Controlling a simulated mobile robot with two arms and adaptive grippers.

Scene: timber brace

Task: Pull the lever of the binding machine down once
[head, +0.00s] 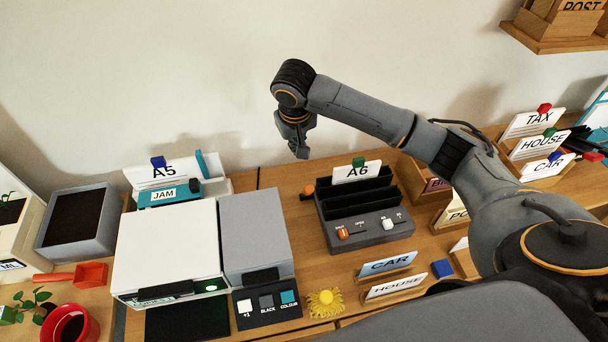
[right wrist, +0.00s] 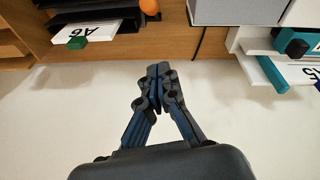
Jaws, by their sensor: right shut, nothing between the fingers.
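The binding machine (head: 368,228) is a dark grey unit with black slots, an A6 card (head: 357,172) and two small controls on its front. An orange ball knob (head: 308,190), which looks like the end of its lever, sits at its left side. The knob also shows at the top edge of the right wrist view (right wrist: 149,6). My right gripper (head: 301,153) is shut and empty, above and behind the knob and apart from it. In the right wrist view its fingertips (right wrist: 158,70) are together. My left gripper is not in view.
A white and grey printer (head: 168,245) stands left of the machine, with a button panel (head: 266,303) before it. The CAR card (head: 388,263), HOUSE card (head: 396,287), blue cube (head: 442,268) and yellow flower-like thing (head: 325,303) lie in front. A wall rises close behind.

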